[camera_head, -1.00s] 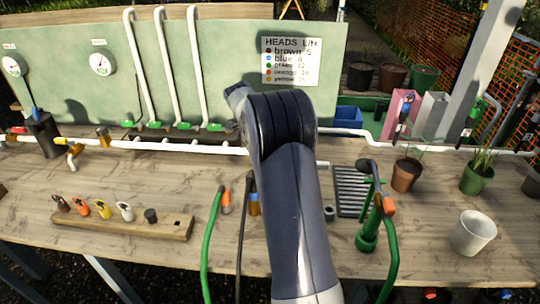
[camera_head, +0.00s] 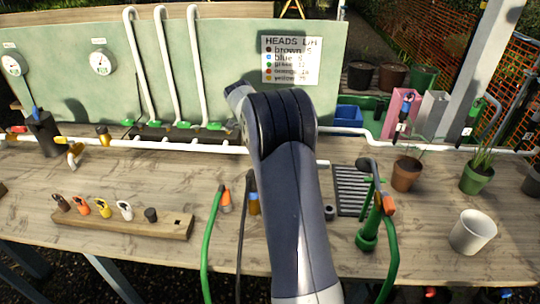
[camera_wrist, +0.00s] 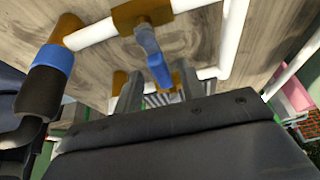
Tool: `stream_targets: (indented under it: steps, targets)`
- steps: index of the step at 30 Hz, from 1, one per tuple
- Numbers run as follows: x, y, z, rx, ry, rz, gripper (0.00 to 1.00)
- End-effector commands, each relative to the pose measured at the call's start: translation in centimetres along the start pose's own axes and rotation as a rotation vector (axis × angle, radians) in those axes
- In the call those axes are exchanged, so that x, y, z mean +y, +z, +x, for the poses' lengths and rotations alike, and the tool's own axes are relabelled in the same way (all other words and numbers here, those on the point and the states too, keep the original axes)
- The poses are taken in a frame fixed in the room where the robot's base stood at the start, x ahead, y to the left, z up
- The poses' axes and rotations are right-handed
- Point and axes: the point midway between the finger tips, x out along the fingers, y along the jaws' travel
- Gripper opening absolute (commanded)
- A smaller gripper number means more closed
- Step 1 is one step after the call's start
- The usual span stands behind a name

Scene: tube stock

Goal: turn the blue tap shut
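In the wrist view the blue tap's lever (camera_wrist: 155,58) hangs from a brass valve body (camera_wrist: 143,14) on a white pipe. The lever points down the picture toward my gripper (camera_wrist: 160,82). My gripper's two grey fingers are apart, and the lever's end appears between them. I cannot tell whether either finger touches it. In the head view my arm covers both the blue tap and my gripper.
A hose end with a blue collar (camera_wrist: 52,60) is left of the tap in the wrist view. In the head view a wooden rack (camera_head: 125,222) of nozzles lies front left, a green pump (camera_head: 368,235) and white pot (camera_head: 472,232) right.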

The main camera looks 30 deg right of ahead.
Motion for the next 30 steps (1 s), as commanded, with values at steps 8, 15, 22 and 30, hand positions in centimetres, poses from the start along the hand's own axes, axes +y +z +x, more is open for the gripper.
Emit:
stream_targets:
  steps: [8,15,22,30]
  targets:
    - [-0.1,0.1,-4.0,-0.002,-0.006,0.000,0.38]
    - [-0.1,0.1,-8.6,-0.002,-0.004,0.000,0.38]
    - [0.0,0.0,-10.5,-0.001,-0.001,0.000,0.38]
    - [0.0,0.0,-10.7,0.000,0.000,0.000,0.38]
